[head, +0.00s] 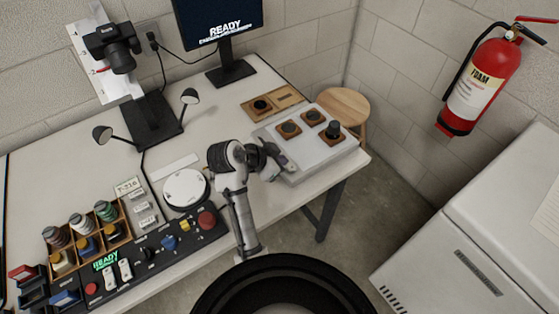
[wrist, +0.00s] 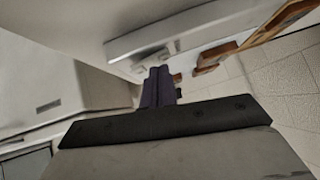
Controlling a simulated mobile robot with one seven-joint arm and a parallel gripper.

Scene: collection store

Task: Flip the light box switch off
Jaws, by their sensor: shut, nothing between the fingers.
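The light box (head: 336,151) is a flat pale panel at the right end of the white table, with several small brown-based pieces on top. My gripper (head: 286,164) is at its front left edge in the head view; whether it touches the box is unclear. In the wrist view the shut, dark fingers (wrist: 158,84) point towards the pale side of the light box (wrist: 180,30), with nothing held between them. I cannot make out the switch clearly; the gripper may hide it in the head view.
A white round disc (head: 186,190) and a black control panel (head: 160,250) lie left of my arm. A wooden tray (head: 284,97) sits behind the box, near the monitor (head: 218,25). A stool (head: 343,104) and white cabinet (head: 480,225) stand to the right.

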